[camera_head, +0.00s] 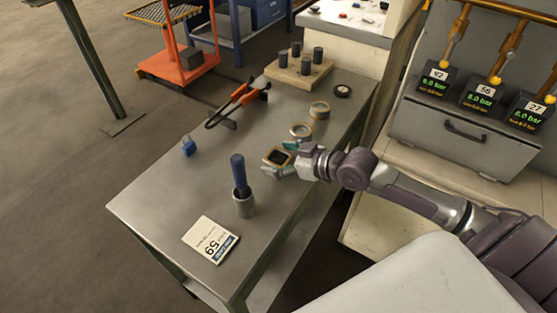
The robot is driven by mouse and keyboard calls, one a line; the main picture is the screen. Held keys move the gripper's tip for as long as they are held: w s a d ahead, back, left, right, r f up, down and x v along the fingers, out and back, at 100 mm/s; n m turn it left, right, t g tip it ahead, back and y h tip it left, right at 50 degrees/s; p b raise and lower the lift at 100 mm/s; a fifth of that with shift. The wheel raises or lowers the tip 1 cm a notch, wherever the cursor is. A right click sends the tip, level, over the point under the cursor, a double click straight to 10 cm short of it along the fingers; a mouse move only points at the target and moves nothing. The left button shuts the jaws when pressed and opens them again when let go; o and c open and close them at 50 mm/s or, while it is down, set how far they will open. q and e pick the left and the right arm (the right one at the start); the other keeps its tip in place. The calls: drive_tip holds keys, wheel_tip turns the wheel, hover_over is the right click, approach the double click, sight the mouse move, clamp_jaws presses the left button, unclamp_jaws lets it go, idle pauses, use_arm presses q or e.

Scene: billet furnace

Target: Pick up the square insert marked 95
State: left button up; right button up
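A square insert (277,156) with a dark centre and a tan rim lies on the grey metal table (165,205), near its right edge. Its marking is too small to read. My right gripper (281,158) reaches in from the right, with its fingers spread on either side of the insert. The teal pad of one finger shows beyond the insert, and the other finger is on the near side. I cannot tell whether they touch it. My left gripper is not in view.
A holder with a blue-handled tool (239,176) and a white card (211,239) are nearer. Orange-handled tongs (236,98), a block with dark pegs (298,71) and a small blue object (188,147) are also on the table.

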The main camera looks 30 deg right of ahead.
clamp_jaws()
drive_tip(key=shift+w+r, duration=0.1)
drive_tip(key=shift+r, duration=0.05)
drive_tip(key=shift+r, duration=0.1)
